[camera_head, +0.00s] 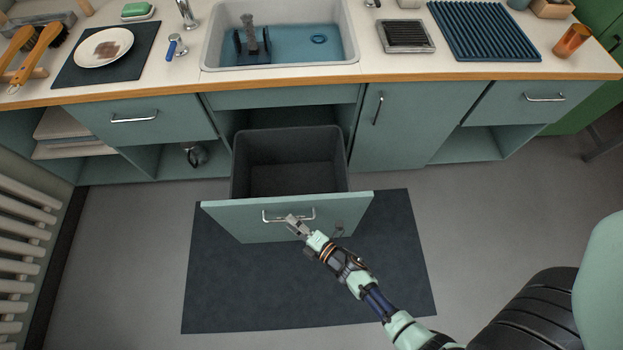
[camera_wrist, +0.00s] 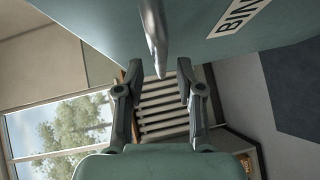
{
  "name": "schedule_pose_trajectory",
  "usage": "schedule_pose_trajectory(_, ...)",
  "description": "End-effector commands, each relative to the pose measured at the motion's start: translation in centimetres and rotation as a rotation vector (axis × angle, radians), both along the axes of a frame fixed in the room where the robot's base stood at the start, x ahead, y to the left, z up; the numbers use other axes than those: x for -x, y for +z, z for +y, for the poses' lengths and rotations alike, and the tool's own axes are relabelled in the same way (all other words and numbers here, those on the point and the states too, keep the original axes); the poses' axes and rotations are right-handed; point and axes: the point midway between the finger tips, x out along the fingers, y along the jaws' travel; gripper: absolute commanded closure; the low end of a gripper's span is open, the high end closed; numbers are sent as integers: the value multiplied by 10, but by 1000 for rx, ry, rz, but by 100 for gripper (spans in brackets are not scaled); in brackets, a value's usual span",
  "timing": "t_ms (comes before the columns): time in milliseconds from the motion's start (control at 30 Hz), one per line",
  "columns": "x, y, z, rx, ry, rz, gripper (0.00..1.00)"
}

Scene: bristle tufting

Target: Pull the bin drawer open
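The bin drawer stands pulled out from the cabinet below the sink, its teal front (camera_head: 230,217) over the floor mat. Its dark grey bin (camera_head: 290,145) is open and looks empty. The metal bar handle (camera_head: 275,219) is on the drawer front; in the wrist view the handle (camera_wrist: 153,35) reaches down between or just beyond the fingertips. My gripper (camera_head: 293,222) is at the right part of the handle. In the wrist view my gripper (camera_wrist: 158,66) has its two fingers apart, with gaps beside the handle. Whether a finger touches it I cannot tell.
A dark mat (camera_head: 300,290) covers the floor in front of the cabinets. The sink (camera_head: 335,35) is above the drawer. Floor beside the drawer is clear.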

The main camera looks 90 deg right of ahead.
Motion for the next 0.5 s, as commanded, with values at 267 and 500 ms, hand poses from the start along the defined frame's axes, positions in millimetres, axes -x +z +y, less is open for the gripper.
schedule_pose_trajectory(267, 53, 9, 46, 1, -9, 1, 63)
schedule_pose_trajectory(500, 65, 12, 61, -1, -2, 0, 63)
